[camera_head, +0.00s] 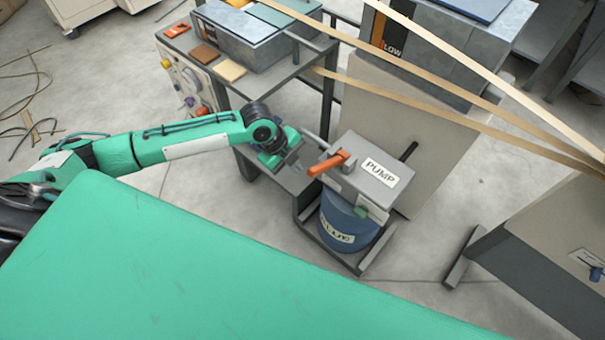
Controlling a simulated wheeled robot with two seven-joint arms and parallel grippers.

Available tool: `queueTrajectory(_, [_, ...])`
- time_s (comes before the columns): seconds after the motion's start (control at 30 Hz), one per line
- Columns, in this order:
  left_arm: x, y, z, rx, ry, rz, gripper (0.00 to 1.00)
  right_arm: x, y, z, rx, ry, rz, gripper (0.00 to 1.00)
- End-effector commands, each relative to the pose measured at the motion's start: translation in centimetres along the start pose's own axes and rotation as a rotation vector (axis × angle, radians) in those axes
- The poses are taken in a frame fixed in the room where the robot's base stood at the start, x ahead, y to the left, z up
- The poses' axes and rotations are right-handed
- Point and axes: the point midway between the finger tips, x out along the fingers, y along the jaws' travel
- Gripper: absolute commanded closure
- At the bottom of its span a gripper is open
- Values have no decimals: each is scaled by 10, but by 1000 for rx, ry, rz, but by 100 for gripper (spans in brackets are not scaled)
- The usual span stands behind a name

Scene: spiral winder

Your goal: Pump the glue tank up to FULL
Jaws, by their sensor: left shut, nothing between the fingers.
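The glue tank (346,228) is a blue drum with a partly hidden GLUE label. It stands in a dark frame on the floor. A grey box marked PUMP (370,170) sits on top of it. An orange handle (329,164) sticks out from the box toward the left. My left gripper (299,172) is shut and empty, just left of the orange handle's end; I cannot tell whether it touches. No level reading can be made out. My right gripper is not in view.
A dark bench (262,85) with a control panel (187,82) stands behind. Tan strips (450,111) run across above the pump to the right. A beige machine (555,250) stands at the right. Open floor lies between the pump and that machine.

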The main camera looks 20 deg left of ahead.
Motion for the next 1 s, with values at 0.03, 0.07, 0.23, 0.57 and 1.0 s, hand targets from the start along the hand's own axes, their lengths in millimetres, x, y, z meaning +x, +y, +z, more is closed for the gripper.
queueTrajectory(0.03, [-7, 0, 1, 1, -2, -2, 100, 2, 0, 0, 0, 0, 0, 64])
queueTrajectory(0.07, [-11, 1, 1, 1, -1, -2, 100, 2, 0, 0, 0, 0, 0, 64])
queueTrajectory(0.23, [-24, 1, 0, 1, 0, -1, 100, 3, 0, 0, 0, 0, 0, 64])
queueTrajectory(0.57, [-26, 1, 0, 0, 1, -2, 100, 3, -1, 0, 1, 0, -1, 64])
queueTrajectory(1.0, [-26, 1, 0, 0, 0, -2, 100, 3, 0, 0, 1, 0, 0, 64])
